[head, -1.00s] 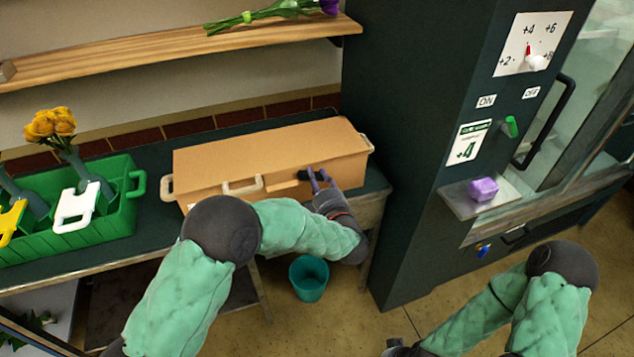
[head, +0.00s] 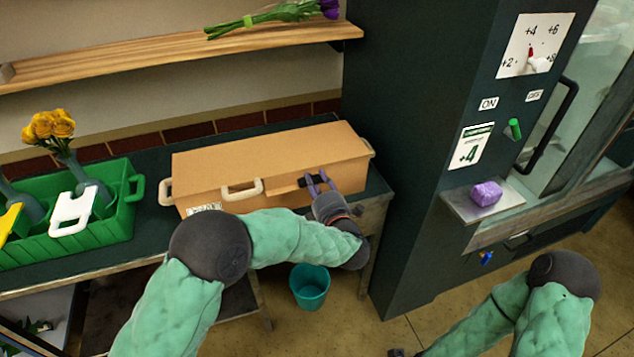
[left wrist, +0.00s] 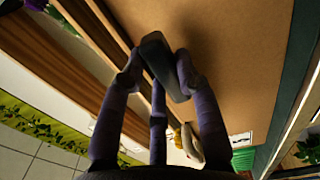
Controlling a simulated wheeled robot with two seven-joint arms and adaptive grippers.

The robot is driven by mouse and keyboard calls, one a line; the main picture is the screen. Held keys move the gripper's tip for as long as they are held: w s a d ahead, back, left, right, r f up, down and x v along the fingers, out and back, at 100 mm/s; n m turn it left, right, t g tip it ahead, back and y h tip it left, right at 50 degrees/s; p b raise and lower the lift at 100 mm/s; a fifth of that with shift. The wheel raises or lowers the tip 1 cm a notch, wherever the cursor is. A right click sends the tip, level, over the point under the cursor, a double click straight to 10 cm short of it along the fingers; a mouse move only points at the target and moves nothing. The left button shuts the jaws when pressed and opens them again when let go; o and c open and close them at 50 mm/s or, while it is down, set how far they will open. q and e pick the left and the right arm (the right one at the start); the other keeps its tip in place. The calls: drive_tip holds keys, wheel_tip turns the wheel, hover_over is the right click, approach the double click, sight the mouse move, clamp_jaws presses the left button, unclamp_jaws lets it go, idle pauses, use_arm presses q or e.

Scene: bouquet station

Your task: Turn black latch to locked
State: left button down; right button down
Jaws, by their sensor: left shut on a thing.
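A long tan box (head: 270,160) with cream handles lies on the dark bench. The black latch (left wrist: 160,65) is on its front face, toward the right end. In the left wrist view it is a dark bar between my purple fingers. In the head view the fingers of my left gripper (head: 318,181) cover part of it, and it seems to lie roughly along the box's length. My left gripper is shut on the latch.
A green crate (head: 133,222) with a vase of yellow flowers (head: 48,128) stands left of the box. A dark cabinet (head: 410,130) rises close to the right. A teal bucket (head: 310,290) is on the floor. A wooden shelf (head: 170,58) runs above.

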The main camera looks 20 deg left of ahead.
use_arm(q)
drive_tip(key=c, duration=0.9)
unclamp_jaws()
drive_tip(key=v, duration=1.2)
